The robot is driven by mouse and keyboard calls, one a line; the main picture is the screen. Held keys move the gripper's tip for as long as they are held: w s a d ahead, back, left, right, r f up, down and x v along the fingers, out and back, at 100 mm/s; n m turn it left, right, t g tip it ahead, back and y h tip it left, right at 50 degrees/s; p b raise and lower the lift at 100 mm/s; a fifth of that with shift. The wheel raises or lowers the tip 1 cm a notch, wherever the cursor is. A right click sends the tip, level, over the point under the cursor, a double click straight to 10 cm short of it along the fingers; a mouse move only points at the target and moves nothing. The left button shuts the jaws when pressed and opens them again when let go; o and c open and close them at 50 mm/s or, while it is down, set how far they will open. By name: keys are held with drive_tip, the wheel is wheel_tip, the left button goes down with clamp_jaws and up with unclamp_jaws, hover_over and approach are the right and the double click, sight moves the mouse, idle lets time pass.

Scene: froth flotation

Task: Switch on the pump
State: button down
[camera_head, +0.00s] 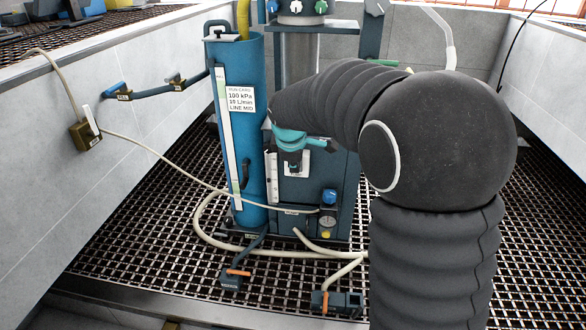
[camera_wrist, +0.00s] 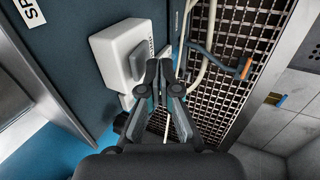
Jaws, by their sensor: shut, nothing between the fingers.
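A white switch box (camera_wrist: 120,52) with a grey part on its side and partly readable lettering is fixed to a dark blue cabinet (camera_wrist: 60,45) in the wrist view. My gripper (camera_wrist: 159,66) is shut and empty, with its fingertips close beside the box's right side. I cannot tell whether they touch it. The switch's position cannot be read.
A tall blue column (camera_head: 237,130) with a run card stands left of the cabinet. A blue knob and gauge (camera_head: 328,210) sit low on the cabinet. Pale hoses (camera_head: 210,225) and orange-handled valves (camera_head: 238,272) lie on the metal grating. Grey walls enclose both sides.

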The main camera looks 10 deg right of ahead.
drive_tip(key=shift+w+d+r, duration=0.1)
drive_tip(key=shift+w, duration=0.35)
drive_tip(key=p, duration=0.2)
drive_tip(key=g+p, duration=0.1)
drive_tip(key=shift+w+d+r+p, duration=0.1)
drive_tip(key=shift+w+r+p, duration=0.05)
drive_tip(key=shift+w+p, duration=0.25)
drive_tip(key=shift+r, duration=0.1)
drive_tip(key=shift+r+p, duration=0.65)
drive_tip(key=shift+r, duration=0.05)
